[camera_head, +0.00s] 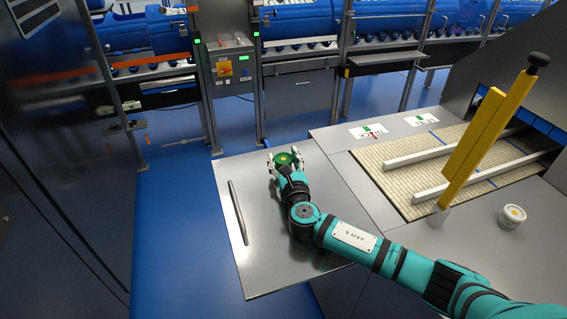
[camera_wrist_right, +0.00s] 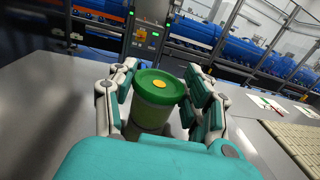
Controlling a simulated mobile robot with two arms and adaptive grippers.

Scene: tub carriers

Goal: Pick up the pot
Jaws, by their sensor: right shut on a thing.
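In the head view my right gripper (camera_head: 284,158) is at the far edge of the grey metal table (camera_head: 262,188), with the green top of the pot (camera_head: 284,159) showing between the fingers. I cannot tell whether the pot touches the table. My left gripper is not in view.
A grey rod (camera_head: 238,212) lies on the table's left side. Behind stands a control box (camera_head: 231,67).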

